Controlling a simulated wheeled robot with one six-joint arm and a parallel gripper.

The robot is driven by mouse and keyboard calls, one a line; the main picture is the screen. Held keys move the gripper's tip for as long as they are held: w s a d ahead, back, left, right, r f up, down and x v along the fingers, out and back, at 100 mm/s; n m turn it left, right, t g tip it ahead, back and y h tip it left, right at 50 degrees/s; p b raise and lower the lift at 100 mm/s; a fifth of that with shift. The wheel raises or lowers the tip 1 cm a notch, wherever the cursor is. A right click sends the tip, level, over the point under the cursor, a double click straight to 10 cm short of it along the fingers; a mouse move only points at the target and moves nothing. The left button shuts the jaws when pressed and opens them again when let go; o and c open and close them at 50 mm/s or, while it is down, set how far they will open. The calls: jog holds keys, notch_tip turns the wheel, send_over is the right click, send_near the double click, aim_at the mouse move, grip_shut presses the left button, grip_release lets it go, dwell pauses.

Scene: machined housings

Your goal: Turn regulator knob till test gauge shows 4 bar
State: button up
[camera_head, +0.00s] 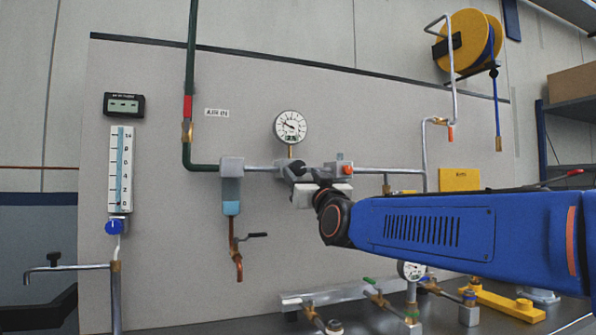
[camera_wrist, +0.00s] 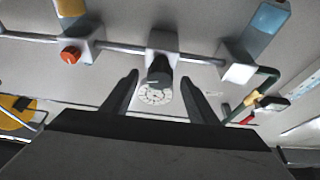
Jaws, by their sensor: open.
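The black regulator knob (camera_head: 298,168) sits on a grey body on the pipe line. In the wrist view the knob (camera_wrist: 159,71) stands between the fingertips of my gripper (camera_wrist: 158,82), with a gap on both sides. My gripper (camera_head: 318,190) is open and empty. A round white gauge (camera_head: 291,127) stands above the regulator, its needle pointing up-left; the numbers are too small to read. A second round gauge (camera_head: 411,270) is low at the bench, partly hidden by my arm. I cannot tell which is the test gauge.
An orange knob (camera_head: 347,169) is just right of the regulator; a filter bowl (camera_head: 231,190) hangs to its left. A lever valve (camera_head: 255,235) is below the bowl. A tube scale with a blue knob (camera_head: 113,227) is further left. Pipes and valves crowd the bench below my arm.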

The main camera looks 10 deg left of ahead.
aim_at(299, 171)
jog(key=shift+x, duration=2.1)
jog(key=shift+f, duration=0.1)
jog(key=c, duration=1.1)
